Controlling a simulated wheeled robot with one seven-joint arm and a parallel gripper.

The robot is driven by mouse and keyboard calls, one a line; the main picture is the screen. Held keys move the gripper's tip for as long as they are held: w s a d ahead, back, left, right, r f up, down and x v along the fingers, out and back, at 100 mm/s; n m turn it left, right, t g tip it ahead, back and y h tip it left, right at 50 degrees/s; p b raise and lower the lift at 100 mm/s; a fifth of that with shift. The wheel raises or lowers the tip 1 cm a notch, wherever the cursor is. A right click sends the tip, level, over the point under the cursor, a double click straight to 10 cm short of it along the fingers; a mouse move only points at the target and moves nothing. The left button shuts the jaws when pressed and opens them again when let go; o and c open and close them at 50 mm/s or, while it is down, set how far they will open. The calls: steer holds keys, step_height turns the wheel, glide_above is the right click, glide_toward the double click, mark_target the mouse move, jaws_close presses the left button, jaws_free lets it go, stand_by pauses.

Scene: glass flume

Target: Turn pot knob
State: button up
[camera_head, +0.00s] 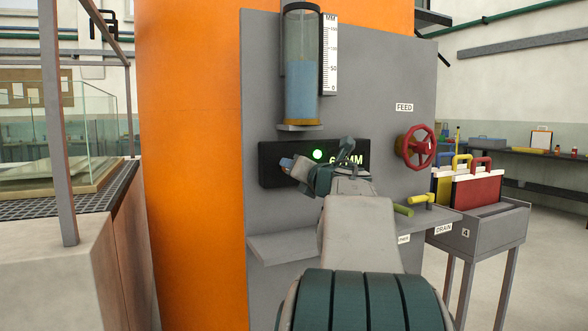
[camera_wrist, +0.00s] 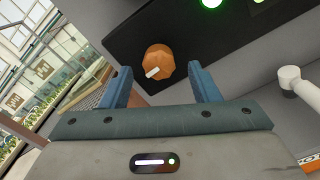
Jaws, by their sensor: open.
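The pot knob (camera_wrist: 158,60) is a faceted orange-brown knob with a white pointer mark, on the black panel (camera_wrist: 125,35) in the wrist view. The mark points to the lower left. My gripper (camera_wrist: 160,77) is open, with one blue finger to each side of the knob in the picture. I cannot tell whether the fingers touch it or how deep they reach. In the head view my gripper (camera_head: 298,168) is at the left part of the black display panel (camera_head: 268,164) and hides the knob. A green lamp (camera_head: 317,155) glows beside a partly covered readout ending in MM.
A water gauge tube (camera_head: 302,85) stands above the panel. A red FEED handwheel (camera_head: 414,147) is to the right. Yellow handles (camera_head: 421,199) sit near a grey ledge (camera_head: 290,245) below. An orange column (camera_head: 190,150) is to the left.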

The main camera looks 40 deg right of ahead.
steer(key=v, duration=1)
steer(key=shift+p, duration=0.45)
steer(key=shift+d, duration=0.1)
steer(key=w+a+r+m+g+h+p, duration=0.2)
steer(key=w+a+r+m+h+p, duration=0.15)
steer(key=m+p, duration=0.6)
steer(key=s+a+f+m+g+y+p, duration=0.1)
steer(key=a+f+m+g+y+p, duration=0.15)
steer(key=a+m+p, duration=0.55)
steer(key=s+a+f+m+g+y+p, duration=0.2)
steer(key=s+a+f+m+g+p, duration=0.2)
steer(key=s+a, duration=0.3)
steer(key=s+a+f+m+g+y+p, duration=0.3)
steer(key=s+a+f+m+g+p, duration=0.2)
steer(key=s+a, duration=0.3)
steer(key=a+m+g, duration=0.1)
steer(key=a, duration=0.3)
steer(key=shift+s+a, duration=0.3)
steer(key=shift+a, duration=0.1)
